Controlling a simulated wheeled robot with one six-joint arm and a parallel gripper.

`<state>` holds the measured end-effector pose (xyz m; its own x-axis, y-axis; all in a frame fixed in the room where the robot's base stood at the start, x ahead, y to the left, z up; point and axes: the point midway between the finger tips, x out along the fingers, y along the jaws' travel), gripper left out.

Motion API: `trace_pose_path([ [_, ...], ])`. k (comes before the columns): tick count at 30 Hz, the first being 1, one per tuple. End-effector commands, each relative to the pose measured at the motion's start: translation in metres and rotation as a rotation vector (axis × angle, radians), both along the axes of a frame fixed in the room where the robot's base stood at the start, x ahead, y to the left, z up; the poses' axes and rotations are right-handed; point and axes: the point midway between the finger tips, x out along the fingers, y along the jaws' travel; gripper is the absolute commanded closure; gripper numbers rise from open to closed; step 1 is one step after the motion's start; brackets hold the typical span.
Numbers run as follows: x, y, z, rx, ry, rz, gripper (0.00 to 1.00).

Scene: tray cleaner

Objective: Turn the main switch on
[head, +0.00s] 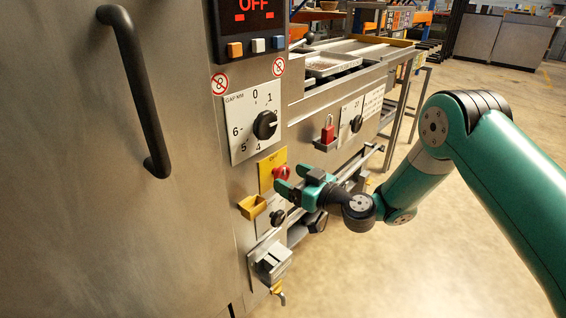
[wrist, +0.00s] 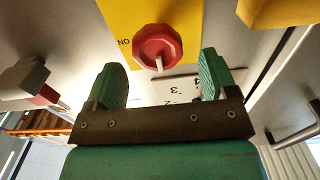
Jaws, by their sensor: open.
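The main switch is a red knob (head: 281,173) on a yellow plate (head: 266,166) on the machine's steel front. In the wrist view, the red knob (wrist: 157,46) lies just beyond my fingertips, roughly centred between them. Its white pointer aims down in that picture, and the letters ON, upside down, stand to its left on the plate. My gripper (head: 290,180) is open in front of the knob, fingers one either side of its line; the wrist view shows the gripper (wrist: 161,64) empty. I see no clear contact with the knob.
A display (head: 248,22) above reads OFF. A gap dial (head: 265,124) sits above the switch, a yellow box (head: 252,206) juts out lower left, and a small black knob (head: 278,217) is below. A red padlock (head: 327,131) hangs to the right. Open floor lies at right.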

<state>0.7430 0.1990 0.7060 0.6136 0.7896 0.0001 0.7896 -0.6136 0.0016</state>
Motion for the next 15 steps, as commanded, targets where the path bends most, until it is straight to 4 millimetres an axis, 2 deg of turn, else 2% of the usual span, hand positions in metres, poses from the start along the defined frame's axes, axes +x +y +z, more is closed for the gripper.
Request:
trace_pose_path([
  [6,0.018,0.023,-0.001,0.001,-0.001,0.0,0.21],
  [15,0.022,0.028,-0.001,0.001,0.002,-0.002,0.21],
])
